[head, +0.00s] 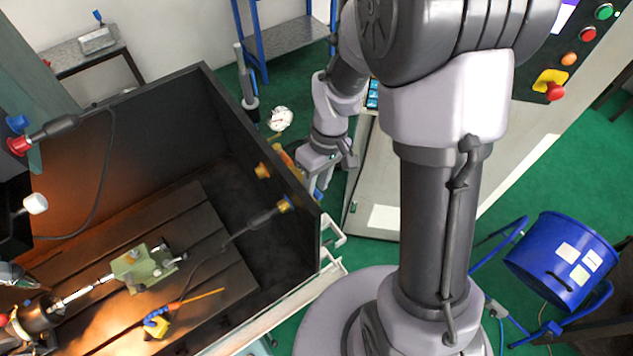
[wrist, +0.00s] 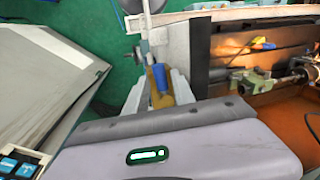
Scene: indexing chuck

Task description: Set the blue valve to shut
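In the wrist view a blue handle (wrist: 160,79), which looks like the blue valve's, sits on or against a brass-yellow body (wrist: 156,97). My gripper (wrist: 161,84) has its two pale fingers apart, one on each side of the blue and brass parts. Whether a finger touches them is not clear. In the head view my gripper (head: 318,189) points down beside the outer wall of the dark machine enclosure. A small blue part (head: 318,193) shows at the fingers there. The valve's exact handle position is hard to read.
The dark enclosure wall (head: 290,165) stands close left of my gripper, with a white rail (head: 333,230) near its corner. A grey cabinet (head: 370,185) is close on the right. A green vise (head: 140,267) sits inside.

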